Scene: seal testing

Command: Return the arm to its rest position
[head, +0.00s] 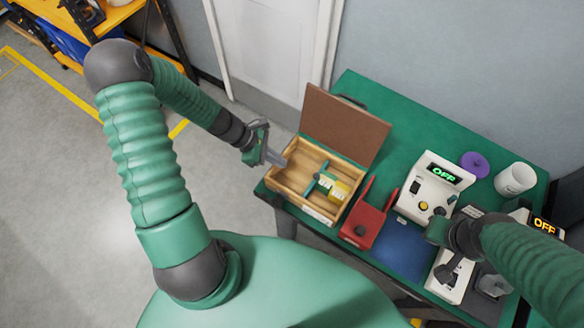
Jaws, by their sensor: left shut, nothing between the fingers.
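My left arm reaches in from the left. Its gripper (278,160) is shut and empty, at the left edge of the open wooden box (280,192) and apparently above it.
The green table (366,92) carries a red stand (364,222), a blue mat (402,250), a white device reading OFF (432,190), a purple disc (474,164) and a white cup (515,179). The box's brown lid (342,122) stands raised. Open floor lies left.

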